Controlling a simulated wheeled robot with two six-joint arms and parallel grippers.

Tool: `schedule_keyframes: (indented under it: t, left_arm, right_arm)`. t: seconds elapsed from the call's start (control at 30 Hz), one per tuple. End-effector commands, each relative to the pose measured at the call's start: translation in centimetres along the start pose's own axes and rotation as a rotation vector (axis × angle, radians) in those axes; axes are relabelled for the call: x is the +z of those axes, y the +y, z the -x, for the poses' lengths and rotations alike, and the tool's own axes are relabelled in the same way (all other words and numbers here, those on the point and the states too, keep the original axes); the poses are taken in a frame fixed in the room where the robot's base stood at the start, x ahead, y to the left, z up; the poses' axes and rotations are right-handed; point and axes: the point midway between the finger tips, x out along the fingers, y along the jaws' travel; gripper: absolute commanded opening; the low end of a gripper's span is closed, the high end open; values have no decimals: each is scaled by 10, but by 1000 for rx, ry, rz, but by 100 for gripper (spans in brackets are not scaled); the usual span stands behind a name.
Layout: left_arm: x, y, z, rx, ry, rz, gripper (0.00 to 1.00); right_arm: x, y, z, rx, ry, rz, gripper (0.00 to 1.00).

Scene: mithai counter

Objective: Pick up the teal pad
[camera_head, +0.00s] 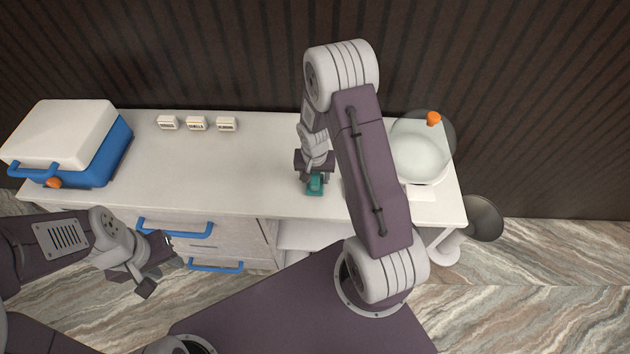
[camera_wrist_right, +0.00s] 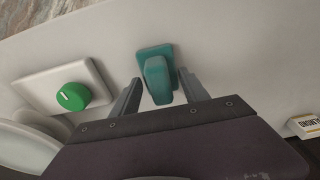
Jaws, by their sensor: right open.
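The teal pad (camera_head: 315,188) lies on the white counter near its front edge, below my right gripper (camera_head: 314,176) in the head view. In the right wrist view the teal pad (camera_wrist_right: 155,75) has a flat base and a raised grip. My right gripper (camera_wrist_right: 160,92) is open, with one finger on each side of the raised grip and gaps showing between. My left gripper (camera_head: 163,264) is open and empty, in front of the drawers and away from the pad.
A white plate with a green knob (camera_wrist_right: 72,96) is beside the pad. A blue-and-white box (camera_head: 62,135) stands at the counter's left, several small labelled blocks (camera_head: 196,123) at the back. A round pale dish (camera_head: 420,155) with an orange knob (camera_head: 433,118) is at the right.

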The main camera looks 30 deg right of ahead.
Motion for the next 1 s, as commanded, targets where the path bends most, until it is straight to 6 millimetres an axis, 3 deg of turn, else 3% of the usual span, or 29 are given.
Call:
schedule_keyframes:
  t: [0.17,0.3,0.37,0.73,1.0]
  left_arm:
    - [0,0,0,0,0,0,36]
    - [0,0,0,0,0,0,36]
    - [0,0,0,0,0,0,36]
    - [0,0,0,0,0,0,36]
    - [0,0,-5,0,0,0,36]
  right_arm:
    - [0,0,0,0,1,0,53]
    - [0,0,0,0,0,0,14]
    - [0,0,0,0,0,0,0]
    - [-1,0,6,0,1,-2,0]
    - [-1,5,46,-1,3,-3,0]
